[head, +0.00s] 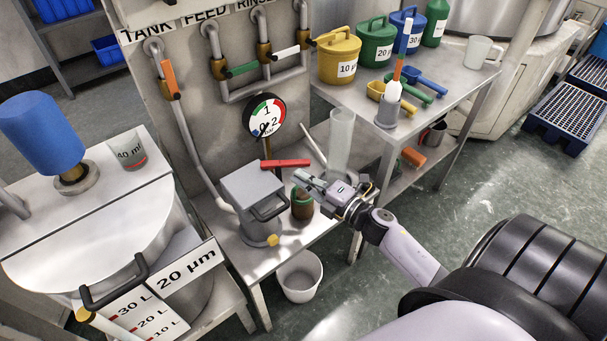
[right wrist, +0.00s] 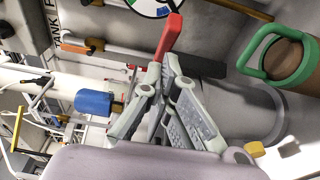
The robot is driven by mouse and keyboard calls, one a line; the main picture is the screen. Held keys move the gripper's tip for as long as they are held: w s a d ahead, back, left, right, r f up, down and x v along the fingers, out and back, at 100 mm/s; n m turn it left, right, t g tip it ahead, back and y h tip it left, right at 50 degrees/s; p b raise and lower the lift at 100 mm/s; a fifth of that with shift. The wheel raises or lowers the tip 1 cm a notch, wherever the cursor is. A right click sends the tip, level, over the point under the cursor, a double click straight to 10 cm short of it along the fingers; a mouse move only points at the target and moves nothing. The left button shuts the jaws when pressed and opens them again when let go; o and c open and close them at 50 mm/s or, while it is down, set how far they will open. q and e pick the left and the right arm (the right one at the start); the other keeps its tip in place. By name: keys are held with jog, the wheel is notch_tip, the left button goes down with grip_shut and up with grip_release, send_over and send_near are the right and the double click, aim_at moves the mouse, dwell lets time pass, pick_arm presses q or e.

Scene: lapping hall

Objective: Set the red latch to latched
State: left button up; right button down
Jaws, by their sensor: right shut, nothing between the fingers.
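The red latch (head: 286,163) is a red bar lying roughly level in the head view, behind the lidded grey box (head: 252,186) and below the pressure gauge. In the right wrist view the red latch (right wrist: 170,36) rises just beyond the fingertips. My right gripper (head: 301,178) is shut and empty, close to the latch, on its near side in the head view. The right gripper also shows in the right wrist view (right wrist: 163,68), its tips at the latch's lower end. I cannot tell whether they touch it. My left gripper is not in view.
A green-handled brown pot (head: 302,205) stands right beside the box, close under my gripper. A clear cylinder (head: 340,142) stands behind the gripper. The gauge (head: 264,115) and pipe valves are on the panel above. A white bucket (head: 299,276) is on the floor.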

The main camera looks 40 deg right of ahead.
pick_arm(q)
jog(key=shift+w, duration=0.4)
pick_arm(e)
jog(key=shift+w+d, duration=0.1)
jog(key=shift+w, duration=0.1)
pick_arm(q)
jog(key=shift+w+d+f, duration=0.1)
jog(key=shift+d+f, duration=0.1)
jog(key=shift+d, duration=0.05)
pick_arm(e)
jog(key=shift+w+d+n+y, duration=0.1)
jog(key=shift+d+n+y, duration=0.2)
jog(key=shift+n+y, duration=0.25)
